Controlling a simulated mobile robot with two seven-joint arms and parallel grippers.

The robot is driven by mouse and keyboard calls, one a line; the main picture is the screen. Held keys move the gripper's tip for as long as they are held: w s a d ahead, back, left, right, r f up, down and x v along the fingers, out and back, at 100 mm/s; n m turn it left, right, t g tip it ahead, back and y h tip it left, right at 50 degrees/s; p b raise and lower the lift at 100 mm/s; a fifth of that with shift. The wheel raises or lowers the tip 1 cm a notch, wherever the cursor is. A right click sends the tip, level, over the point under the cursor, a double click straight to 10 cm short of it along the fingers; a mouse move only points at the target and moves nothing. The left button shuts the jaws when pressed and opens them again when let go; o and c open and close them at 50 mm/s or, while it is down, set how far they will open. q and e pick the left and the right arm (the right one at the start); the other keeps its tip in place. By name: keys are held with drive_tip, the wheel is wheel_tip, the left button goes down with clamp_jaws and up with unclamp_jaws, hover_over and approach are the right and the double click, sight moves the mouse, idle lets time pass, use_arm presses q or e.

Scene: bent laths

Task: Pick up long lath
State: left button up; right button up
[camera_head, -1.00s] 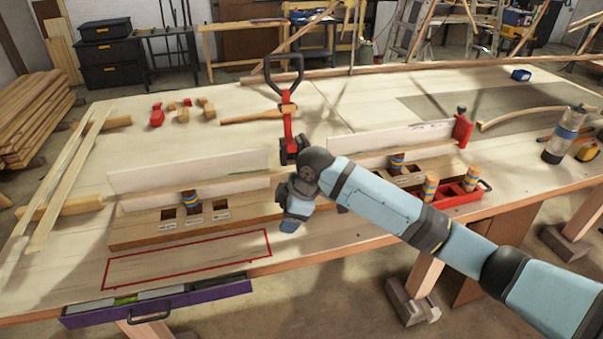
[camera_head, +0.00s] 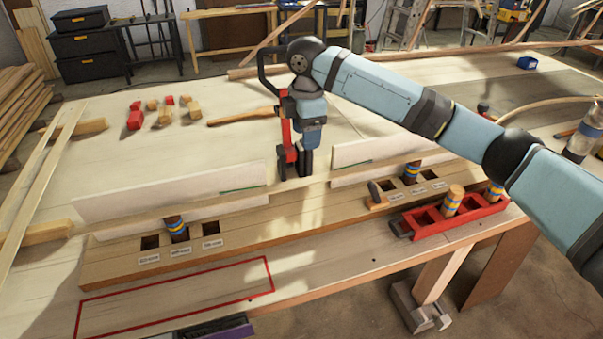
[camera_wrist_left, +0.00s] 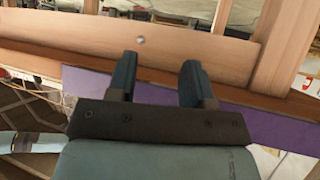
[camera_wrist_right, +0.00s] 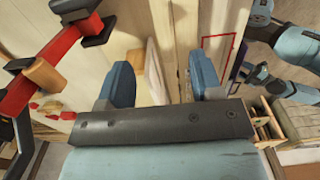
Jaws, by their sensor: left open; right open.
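A long pale lath (camera_head: 140,215) runs along the wooden slotted board, in front of two white upright panels. My right gripper (camera_head: 297,172) points down at the gap between the panels, open. In the right wrist view its fingers (camera_wrist_right: 162,84) stand either side of a long pale strip (camera_wrist_right: 164,28), which looks like this lath; contact cannot be told. Two other long laths (camera_head: 38,178) lie on wooden supports at the left. My left gripper (camera_wrist_left: 158,80) is open and empty, near the table's front edge and a purple drawer (camera_wrist_left: 85,90); it is outside the head view.
A red clamp (camera_head: 285,128) stands right beside my right gripper. Striped pegs (camera_head: 177,229) stand in the slotted board (camera_head: 110,265). A red tray (camera_head: 425,222) holds pegs at the right. A red outline (camera_head: 175,295) marks bare table in front. Small blocks (camera_head: 165,115) lie behind.

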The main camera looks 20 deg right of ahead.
hover_over(306, 181)
drive_tip(key=f, duration=0.7)
drive_tip(key=shift+s, duration=0.2)
drive_tip(key=f, duration=0.5)
drive_tip(key=shift+w+f+p, duration=0.25)
drive_tip(key=shift+f+p, duration=0.05)
drive_tip(key=c, duration=1)
